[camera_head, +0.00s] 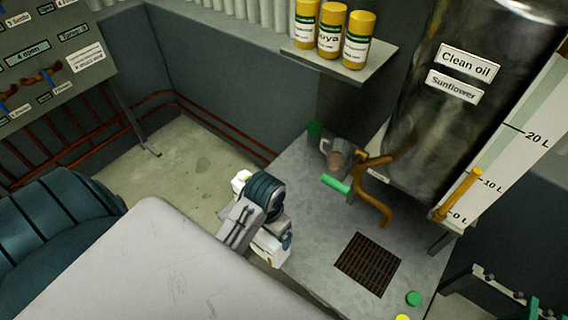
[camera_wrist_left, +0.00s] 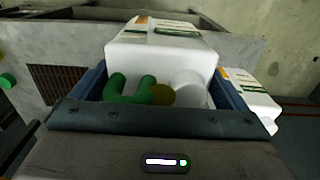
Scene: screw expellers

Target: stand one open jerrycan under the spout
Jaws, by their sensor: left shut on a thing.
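My left gripper (camera_head: 276,240) is shut on a white jerrycan (camera_head: 271,249), at the left edge of the metal bench (camera_head: 320,262). In the left wrist view the held jerrycan (camera_wrist_left: 165,42) sits between the blue fingers, with a green handle (camera_wrist_left: 128,90) and a round dark-yellow spot that may be its open mouth. A second white jerrycan (camera_wrist_left: 252,98) is beside it; part of it shows behind my arm in the head view (camera_head: 240,180). The orange-brown spout (camera_head: 384,206) with its green lever (camera_head: 337,184) bends down right of my gripper. My right gripper is not in view.
A dark grate (camera_head: 368,264) is set in the bench in front of the spout. A green cap (camera_head: 413,298) and a yellow cap (camera_head: 402,317) lie near the front edge. The clean oil tank (camera_head: 440,120) stands behind. Yellow tins (camera_head: 330,33) stand on a shelf above.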

